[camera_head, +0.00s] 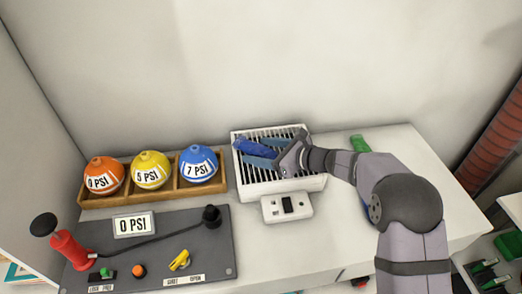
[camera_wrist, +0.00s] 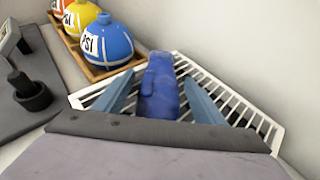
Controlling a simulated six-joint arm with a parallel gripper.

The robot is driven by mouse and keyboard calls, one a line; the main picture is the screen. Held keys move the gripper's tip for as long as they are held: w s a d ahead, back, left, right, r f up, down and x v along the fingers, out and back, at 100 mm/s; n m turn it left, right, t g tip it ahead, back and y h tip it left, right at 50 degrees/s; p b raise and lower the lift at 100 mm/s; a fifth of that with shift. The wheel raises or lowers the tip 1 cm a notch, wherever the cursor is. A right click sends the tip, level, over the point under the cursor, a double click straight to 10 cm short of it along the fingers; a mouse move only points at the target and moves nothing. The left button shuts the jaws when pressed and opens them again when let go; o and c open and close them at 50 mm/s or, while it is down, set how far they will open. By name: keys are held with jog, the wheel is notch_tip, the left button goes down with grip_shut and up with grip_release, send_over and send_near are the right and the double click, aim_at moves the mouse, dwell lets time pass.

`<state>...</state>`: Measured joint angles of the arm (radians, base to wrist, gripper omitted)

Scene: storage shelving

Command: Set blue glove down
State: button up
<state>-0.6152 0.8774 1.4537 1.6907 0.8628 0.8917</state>
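The blue glove (camera_head: 252,148) lies on the slats of a white grated rack (camera_head: 240,184), over its left part. In the wrist view the glove (camera_wrist: 160,86) points away from me, and its near end is cut off by my gripper's dark body. My gripper (camera_wrist: 161,77) is open, with one light-blue finger on each side of the glove. Slats show between the fingers and the glove, so neither finger appears to grip it. In the head view my gripper (camera_head: 262,150) reaches in from the right over the rack. Whether the glove rests fully on the slats is hard to tell.
A wooden tray (camera_head: 126,197) with orange, yellow and blue PSI balls stands left of the rack. A grey control panel (camera_head: 190,235) with a red handle (camera_head: 70,250) lies in front. A white switch box (camera_head: 272,209) adjoins the rack. A green object (camera_head: 360,143) stands behind my arm.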

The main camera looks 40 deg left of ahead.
jog(key=shift+r, duration=0.1)
jog(key=shift+r, duration=0.15)
jog(key=v, duration=1.2)
jog(key=shift+b, duration=0.4)
jog(key=shift+d, duration=0.1)
jog(key=s+d+f+n+h, duration=0.2)
jog(key=s+d+n, duration=0.1)
jog(key=d, duration=0.4)
jog(key=s+d+f+n+h, duration=0.2)
jog(key=s+d+n, duration=0.1)
jog(key=d, duration=0.4)
jog(key=s+d+f+n+h, duration=0.3)
jog(key=d, duration=0.4)
jog(key=shift+g, duration=0.3)
jog(key=s+d+f+n+h, duration=0.1)
jog(key=s+d+n+h, duration=0.2)
jog(key=d, duration=0.6)
jog(key=s+d+f+n+h, duration=0.2)
jog(key=s+d+n, duration=0.4)
jog(key=d, duration=0.4)
jog(key=shift+s+d+h, duration=0.2)
jog(key=shift+d+h, duration=0.1)
jog(key=shift+h, duration=0.4)
